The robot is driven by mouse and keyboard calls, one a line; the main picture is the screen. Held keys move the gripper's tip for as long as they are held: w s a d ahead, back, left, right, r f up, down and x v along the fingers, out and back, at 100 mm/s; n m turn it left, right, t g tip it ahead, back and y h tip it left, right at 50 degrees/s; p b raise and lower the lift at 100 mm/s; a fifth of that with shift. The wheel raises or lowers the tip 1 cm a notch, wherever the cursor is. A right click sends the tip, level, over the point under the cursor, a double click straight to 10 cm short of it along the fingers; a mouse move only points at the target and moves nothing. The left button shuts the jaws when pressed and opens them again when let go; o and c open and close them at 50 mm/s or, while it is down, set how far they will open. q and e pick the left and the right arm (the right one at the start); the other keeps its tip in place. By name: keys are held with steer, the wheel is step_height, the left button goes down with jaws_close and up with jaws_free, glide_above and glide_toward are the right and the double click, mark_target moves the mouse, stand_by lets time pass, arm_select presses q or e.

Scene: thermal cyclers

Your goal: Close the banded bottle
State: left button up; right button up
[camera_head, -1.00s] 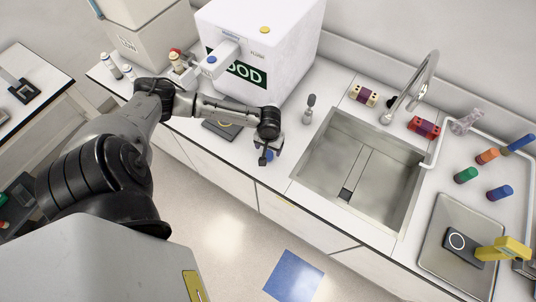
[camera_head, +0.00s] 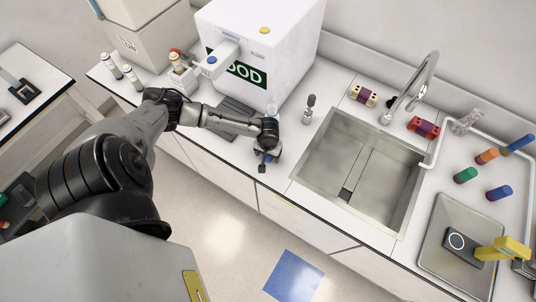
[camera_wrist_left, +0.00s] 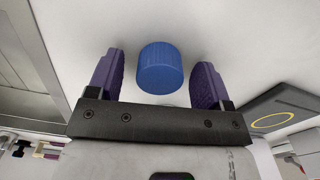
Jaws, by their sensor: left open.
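My left gripper (camera_head: 266,160) is open at the front edge of the counter, left of the sink, pointing down. In the left wrist view a blue ribbed cap (camera_wrist_left: 160,68) sits between its two purple finger pads, with a gap on each side. In the head view only a bit of blue shows beside the fingers. A small clear vessel (camera_head: 272,110) stands behind my wrist, partly hidden. I cannot tell whether it is the banded bottle, and no band shows clearly. My right gripper is not in view.
A white box (camera_head: 262,60) stands behind my left arm. A dark pad (camera_head: 239,113) lies under the forearm. The sink (camera_head: 350,190) is to the right, with a grey-topped tool (camera_head: 309,108) by its left edge.

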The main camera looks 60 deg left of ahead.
arm_select(q)
steer(key=shift+c, duration=0.2)
steer(key=c, duration=0.9)
steer(key=shift+r, duration=0.15)
steer(key=shift+c, duration=0.2)
step_height(320, 180, up, 4)
steer(key=shift+d+r, duration=0.1)
steer(key=w+d+r, duration=0.5)
steer(key=d+r, duration=0.1)
steer(key=d, duration=0.4)
steer(key=shift+d+r+b, duration=0.15)
steer(key=shift+r+b, duration=0.1)
steer(key=shift+b, duration=0.15)
